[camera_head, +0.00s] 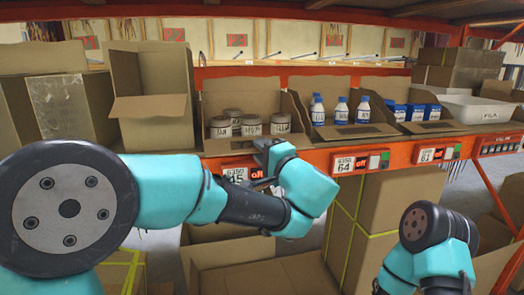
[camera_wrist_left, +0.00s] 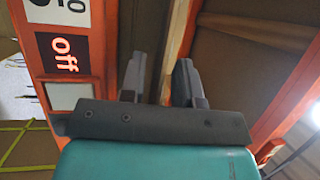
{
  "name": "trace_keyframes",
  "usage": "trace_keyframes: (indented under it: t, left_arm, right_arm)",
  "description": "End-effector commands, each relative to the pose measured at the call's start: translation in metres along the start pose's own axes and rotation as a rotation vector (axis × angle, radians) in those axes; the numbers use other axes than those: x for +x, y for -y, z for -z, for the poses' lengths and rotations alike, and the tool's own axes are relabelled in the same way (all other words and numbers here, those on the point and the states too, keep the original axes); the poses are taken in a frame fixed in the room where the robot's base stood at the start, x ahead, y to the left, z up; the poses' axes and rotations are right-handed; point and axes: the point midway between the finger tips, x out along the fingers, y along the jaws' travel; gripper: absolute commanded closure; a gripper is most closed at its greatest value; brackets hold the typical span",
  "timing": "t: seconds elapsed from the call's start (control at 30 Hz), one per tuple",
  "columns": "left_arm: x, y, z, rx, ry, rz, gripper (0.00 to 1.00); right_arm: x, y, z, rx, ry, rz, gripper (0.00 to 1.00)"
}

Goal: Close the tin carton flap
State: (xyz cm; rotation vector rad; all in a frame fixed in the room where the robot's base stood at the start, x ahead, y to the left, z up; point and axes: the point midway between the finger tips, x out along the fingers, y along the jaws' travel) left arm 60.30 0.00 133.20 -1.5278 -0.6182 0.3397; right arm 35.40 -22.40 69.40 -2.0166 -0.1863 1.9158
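The tin carton (camera_head: 238,102) is an open brown cardboard box on the shelf, left of centre in the head view. Several grey labelled tins (camera_head: 221,127) stand in it. Its front flap (camera_head: 222,147) lies low at the shelf edge, partly hidden by my arm. My left gripper (camera_head: 263,150) is at the front of this carton, over the shelf edge. In the left wrist view its two fingers (camera_wrist_left: 159,78) are apart, with a narrow tan cardboard edge (camera_wrist_left: 177,40) seen beyond the gap. I cannot tell whether they touch it. My right gripper is out of view.
To the right are a carton of blue-capped bottles (camera_head: 341,109), blue boxes (camera_head: 400,111) and a white bin (camera_head: 478,108). An empty open carton (camera_head: 150,105) stands left. The orange shelf rail (camera_head: 310,158) carries price displays. Large cartons (camera_head: 365,215) stand below.

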Motion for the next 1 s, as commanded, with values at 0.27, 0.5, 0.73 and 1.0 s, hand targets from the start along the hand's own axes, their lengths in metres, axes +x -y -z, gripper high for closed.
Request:
trace_keyframes:
  t: [0.27, 0.5, 0.73, 1.0]
  left_arm:
    - [0.0002, -0.0001, 0.0001, 0.000, 0.000, 0.000, 0.75]
    - [0.0001, -0.0002, 0.0000, 0.000, 0.000, -0.001, 0.98]
    - [0.0001, -0.0002, 0.0000, 0.000, 0.000, -0.001, 1.00]
    - [0.0002, -0.0001, -0.0002, 0.000, 0.001, -0.001, 1.00]
  right_arm:
    - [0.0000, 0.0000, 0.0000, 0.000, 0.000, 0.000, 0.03]
    - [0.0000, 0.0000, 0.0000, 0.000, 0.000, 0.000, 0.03]
    - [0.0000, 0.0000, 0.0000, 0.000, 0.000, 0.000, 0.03]
    - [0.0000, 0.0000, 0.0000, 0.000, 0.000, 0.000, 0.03]
